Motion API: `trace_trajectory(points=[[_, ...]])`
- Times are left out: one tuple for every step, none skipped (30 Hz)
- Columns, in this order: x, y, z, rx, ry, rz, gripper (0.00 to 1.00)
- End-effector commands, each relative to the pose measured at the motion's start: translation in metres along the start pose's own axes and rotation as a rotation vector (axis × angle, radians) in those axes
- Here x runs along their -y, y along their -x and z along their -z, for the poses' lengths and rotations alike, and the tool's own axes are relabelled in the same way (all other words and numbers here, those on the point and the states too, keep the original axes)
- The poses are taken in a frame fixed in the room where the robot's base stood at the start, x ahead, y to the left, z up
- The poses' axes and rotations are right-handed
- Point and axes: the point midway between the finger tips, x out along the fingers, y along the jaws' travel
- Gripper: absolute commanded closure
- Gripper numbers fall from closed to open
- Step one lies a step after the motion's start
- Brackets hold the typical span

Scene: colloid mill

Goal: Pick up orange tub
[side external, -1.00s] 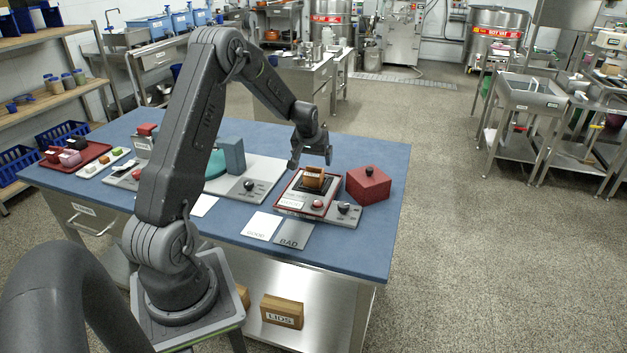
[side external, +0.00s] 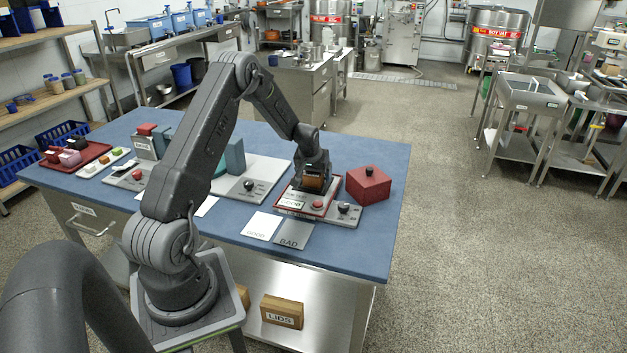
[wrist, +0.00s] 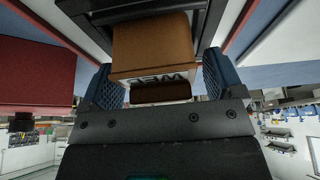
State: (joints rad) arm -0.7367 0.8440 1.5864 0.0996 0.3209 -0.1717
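The orange tub (side external: 313,184) stands on the dark plate of the red-edged device on the blue table. In the wrist view, the tub (wrist: 153,48) shows as a brown-orange block with dark lettering on a pale strip. My gripper (side external: 312,178) is lowered over it, one finger on each side. In the wrist view, the blue-padded fingers of my gripper (wrist: 158,82) flank the tub, with a narrow gap at the right pad. Contact at the left pad is unclear. The gripper looks open, and the tub's upper part is partly hidden by it in the side view.
A red box with a black knob (side external: 369,186) stands close to the right of the device. A knob panel (side external: 343,213) sits in front right. The GOOD card (side external: 262,226) and BAD card (side external: 294,234) lie in front. A teal block (side external: 232,157) stands at left.

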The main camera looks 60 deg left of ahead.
Motion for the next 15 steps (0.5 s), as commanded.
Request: trace_trajectory(points=[[-0.0001,0.0002,0.0,0.0,0.0,0.0,0.18],[-0.0001,0.0002,0.0,0.0,0.0,0.0,0.21],[-0.0001,0.0003,-0.0001,0.0,0.0,0.0,0.25],[-0.0001,0.0003,-0.0001,0.0,0.0,0.0,0.28],[-0.0001,0.0003,-0.0001,0.0,0.0,0.0,0.31],[-0.0001,0.0003,-0.0001,0.0,0.0,0.0,0.34],[-0.0001,0.0003,-0.0001,0.0,0.0,0.0,0.37],[-0.0001,0.0004,-0.0001,0.0,0.0,0.0,0.4],[-0.0001,0.0004,-0.0001,0.0,0.0,0.0,0.44],[-0.0001,0.0004,-0.0001,0.0,0.0,0.0,0.47],[-0.0001,0.0004,-0.0001,0.0,0.0,0.0,0.5],[-0.0001,0.0004,-0.0001,0.0,0.0,0.0,0.53],[-0.0001,0.0004,-0.0001,0.0,0.0,0.0,0.56],[-0.0001,0.0004,-0.0001,0.0,0.0,0.0,0.59],[-0.0001,0.0004,-0.0001,0.0,0.0,0.0,0.63]])
